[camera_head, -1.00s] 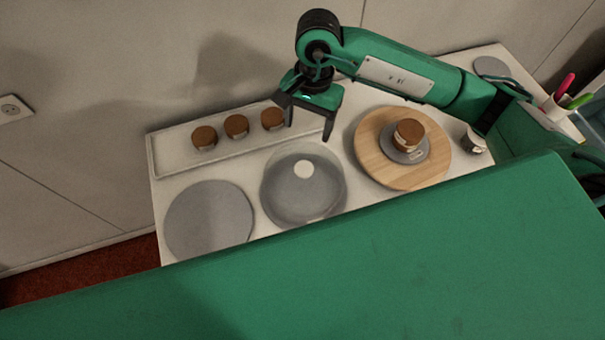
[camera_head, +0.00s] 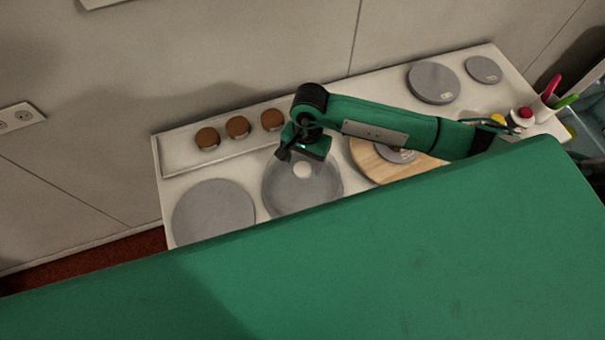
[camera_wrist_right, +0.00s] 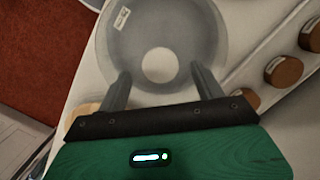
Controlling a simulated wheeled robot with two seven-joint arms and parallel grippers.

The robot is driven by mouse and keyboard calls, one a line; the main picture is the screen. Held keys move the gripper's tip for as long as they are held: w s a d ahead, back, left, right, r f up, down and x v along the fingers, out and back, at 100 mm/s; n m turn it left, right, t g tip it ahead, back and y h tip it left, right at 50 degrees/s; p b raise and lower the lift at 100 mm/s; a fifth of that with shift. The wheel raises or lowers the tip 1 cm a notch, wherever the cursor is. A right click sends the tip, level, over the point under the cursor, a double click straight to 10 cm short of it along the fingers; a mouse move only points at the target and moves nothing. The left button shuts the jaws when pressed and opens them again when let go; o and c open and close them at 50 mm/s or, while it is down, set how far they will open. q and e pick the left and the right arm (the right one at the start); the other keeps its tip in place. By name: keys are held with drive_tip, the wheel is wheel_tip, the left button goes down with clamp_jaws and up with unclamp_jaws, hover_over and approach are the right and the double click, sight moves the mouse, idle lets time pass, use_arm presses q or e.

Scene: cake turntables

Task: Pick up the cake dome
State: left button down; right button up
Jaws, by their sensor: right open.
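The cake dome (camera_head: 318,195) is clear and rounded with a pale round knob (camera_head: 302,170) on top. It sits over a grey disc on the white table. In the right wrist view the dome (camera_wrist_right: 195,30) fills the top middle, and its knob (camera_wrist_right: 160,65) shows between my fingertips. My right gripper (camera_head: 303,157) is above the dome, just behind the knob in the head view. In the wrist view the right gripper (camera_wrist_right: 160,76) has its fingers spread wide on either side of the knob, with nothing held. My left gripper is not in view.
Three brown-topped cakes (camera_head: 238,127) stand on a white tray (camera_head: 178,160) behind. A bare grey disc (camera_head: 213,212) lies left of the dome. A wooden round board (camera_head: 372,162) is partly hidden by my right arm. More grey discs (camera_head: 434,83) and pens (camera_head: 550,88) lie right.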

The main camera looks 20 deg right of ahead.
drive_tip(key=shift+s+a+f, duration=0.1)
drive_tip(key=shift+f, duration=0.9)
drive_tip(key=c, duration=1.4)
drive_tip(key=shift+r, duration=0.1)
drive_tip(key=shift+c, duration=0.2)
